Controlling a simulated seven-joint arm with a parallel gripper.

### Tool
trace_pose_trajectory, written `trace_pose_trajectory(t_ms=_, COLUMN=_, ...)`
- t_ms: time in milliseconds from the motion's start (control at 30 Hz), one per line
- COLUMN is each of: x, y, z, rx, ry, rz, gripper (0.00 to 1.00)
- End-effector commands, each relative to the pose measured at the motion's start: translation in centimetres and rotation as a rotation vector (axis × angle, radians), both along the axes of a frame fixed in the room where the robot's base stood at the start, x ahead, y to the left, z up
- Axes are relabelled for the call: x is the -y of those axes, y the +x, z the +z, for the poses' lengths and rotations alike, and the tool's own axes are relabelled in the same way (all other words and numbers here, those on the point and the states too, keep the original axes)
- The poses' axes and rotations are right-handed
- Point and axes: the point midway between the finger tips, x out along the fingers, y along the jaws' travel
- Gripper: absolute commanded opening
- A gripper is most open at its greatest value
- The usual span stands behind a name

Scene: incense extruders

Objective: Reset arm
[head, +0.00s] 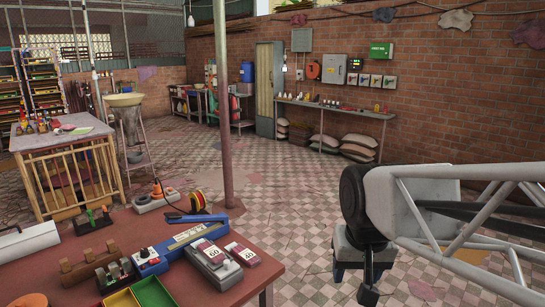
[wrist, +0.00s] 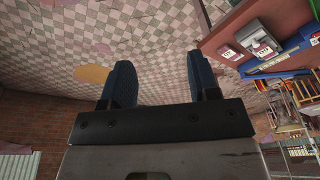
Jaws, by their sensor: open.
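My gripper (wrist: 159,64) is open and empty, its two blue-black fingers apart over the tiled floor in the wrist view. In the head view my arm reaches in from the right, and my gripper (head: 368,285) hangs low at its end, partly seen. It is to the right of the red-topped table (head: 60,280), apart from it and over the floor. No object is between the fingers.
The checkered floor (head: 295,225) between table and arm is clear.

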Motion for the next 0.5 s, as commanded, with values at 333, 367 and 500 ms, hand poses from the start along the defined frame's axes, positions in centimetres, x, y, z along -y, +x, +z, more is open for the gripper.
trace_pose_trajectory(t_ms=333, x=3.1, y=-7.1, z=-2.6, rx=0.026, ry=-0.020, rz=0.017, gripper=0.55)
trace_pose_trajectory(t_ms=367, x=3.2, y=-7.4, z=-2.7, rx=0.028, ry=-0.021, rz=0.018, gripper=0.55)
trace_pose_trajectory(t_ms=500, x=3.5, y=-8.3, z=-3.2, rx=0.030, ry=-0.025, rz=0.022, gripper=0.55)
